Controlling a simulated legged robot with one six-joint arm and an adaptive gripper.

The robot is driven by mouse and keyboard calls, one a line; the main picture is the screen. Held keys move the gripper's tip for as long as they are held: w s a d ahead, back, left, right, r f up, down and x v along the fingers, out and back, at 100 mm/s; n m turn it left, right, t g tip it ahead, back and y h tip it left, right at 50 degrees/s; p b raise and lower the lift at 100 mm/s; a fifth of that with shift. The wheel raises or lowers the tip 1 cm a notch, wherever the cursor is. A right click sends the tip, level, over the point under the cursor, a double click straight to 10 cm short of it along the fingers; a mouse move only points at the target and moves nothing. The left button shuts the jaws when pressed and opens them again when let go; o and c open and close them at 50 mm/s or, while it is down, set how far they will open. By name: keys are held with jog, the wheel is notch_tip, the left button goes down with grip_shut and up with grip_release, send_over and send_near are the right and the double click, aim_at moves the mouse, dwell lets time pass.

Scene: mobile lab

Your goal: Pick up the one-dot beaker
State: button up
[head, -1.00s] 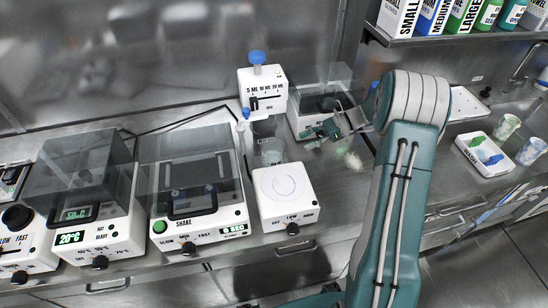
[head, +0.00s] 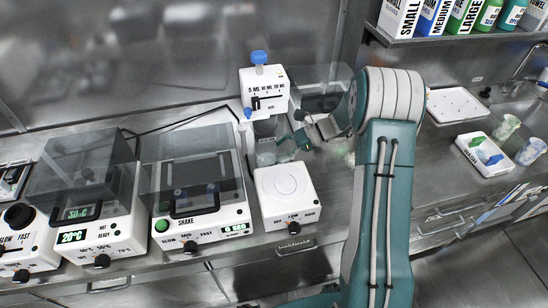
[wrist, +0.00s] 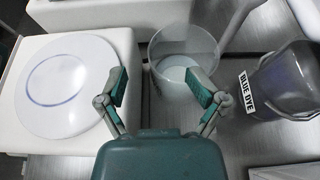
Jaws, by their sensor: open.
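A clear beaker (wrist: 182,62) with a pale, whitish base stands just ahead of my gripper (wrist: 160,88) in the wrist view. No dot mark is readable on it. The same beaker (head: 265,155) shows behind the white plate device in the head view. My gripper (head: 287,145) is open and empty, its fingers spread at the near side of the beaker. In the wrist view the beaker's near rim lies between and slightly beyond the fingertips. I cannot tell whether they touch it.
A dark container labelled BLUE DYE (wrist: 285,85) stands close right of the beaker. The white device with a round plate (wrist: 68,85) is close left. The dispenser (head: 264,90) with a blue knob stands behind. A clear-lidded device (head: 322,88) is behind my arm.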

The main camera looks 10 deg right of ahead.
jog(key=shift+s+f, duration=0.25)
jog(key=shift+f, duration=0.3)
grip_shut()
